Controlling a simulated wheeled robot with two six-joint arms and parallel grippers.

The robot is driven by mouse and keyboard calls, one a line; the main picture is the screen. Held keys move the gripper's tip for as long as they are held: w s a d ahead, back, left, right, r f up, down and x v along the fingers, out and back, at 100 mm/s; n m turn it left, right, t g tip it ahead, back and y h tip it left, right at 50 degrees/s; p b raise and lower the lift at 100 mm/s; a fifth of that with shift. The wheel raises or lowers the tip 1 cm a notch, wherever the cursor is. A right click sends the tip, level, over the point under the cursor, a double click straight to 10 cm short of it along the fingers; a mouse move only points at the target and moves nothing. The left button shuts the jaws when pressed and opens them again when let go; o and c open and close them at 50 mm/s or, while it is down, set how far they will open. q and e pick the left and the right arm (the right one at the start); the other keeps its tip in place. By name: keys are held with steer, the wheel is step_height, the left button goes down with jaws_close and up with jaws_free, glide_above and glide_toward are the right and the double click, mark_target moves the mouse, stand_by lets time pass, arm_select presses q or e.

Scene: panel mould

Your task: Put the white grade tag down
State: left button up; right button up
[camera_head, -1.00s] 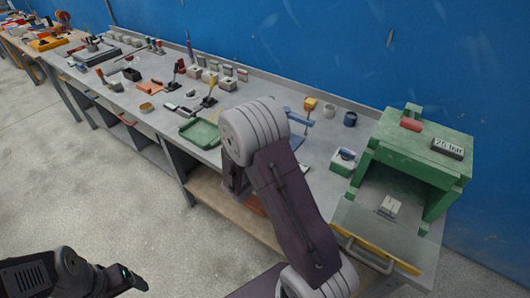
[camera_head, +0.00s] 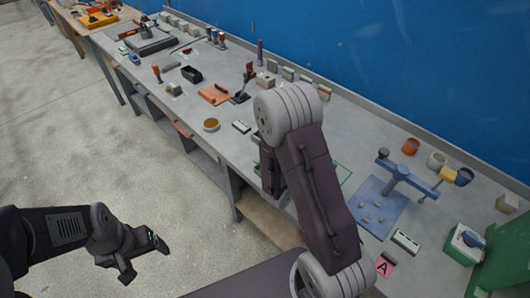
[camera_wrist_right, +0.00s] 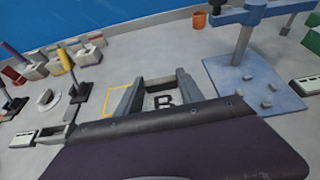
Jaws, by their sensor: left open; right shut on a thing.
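The white grade tag (camera_wrist_right: 162,100), marked with a black B, sits between the fingers of my right gripper (camera_wrist_right: 158,92) in the right wrist view. The gripper is shut on it, low over the grey bench; I cannot tell whether the tag touches the bench. A yellow outline (camera_wrist_right: 117,102) on the bench lies just left of the tag. In the head view my right forearm hides the tag and most of that gripper. My left gripper (camera_head: 142,262) is open and empty over the floor, away from the bench.
A blue stand (camera_head: 378,208) with small pieces on its base stands right of my right arm. A pink tag (camera_head: 385,266) marked A lies at the bench's front. A green machine (camera_head: 505,255) is at the right edge.

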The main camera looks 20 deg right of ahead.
steer(key=shift+s+d+r, duration=0.15)
steer(key=shift+s+r, duration=0.05)
steer(key=shift+s, duration=0.25)
steer(key=shift+s+d+r, duration=0.15)
steer(key=shift+s+r, duration=0.05)
steer(key=shift+s, duration=0.2)
steer(key=shift+a+f, duration=0.35)
steer(key=shift+a, duration=0.4)
steer(key=w+a+f, duration=0.2)
steer(key=w+a+f+p, duration=0.1)
steer(key=w+a+f, duration=0.1)
steer(key=w, duration=0.1)
steer(key=w+a+f, duration=0.2)
steer(key=w, duration=0.1)
steer(key=shift+w+a+p, duration=0.1)
steer(key=shift+a+p, duration=0.05)
steer(key=shift+p, duration=0.2)
steer(key=shift+a, duration=0.15)
step_height(320, 180, down, 4)
steer(key=shift+w+f, duration=0.15)
arm_select(q)
steer(key=r, duration=0.1)
steer(key=s+r, duration=0.1)
steer(key=shift+s+d+r, duration=0.15)
steer(key=shift+r, duration=0.25)
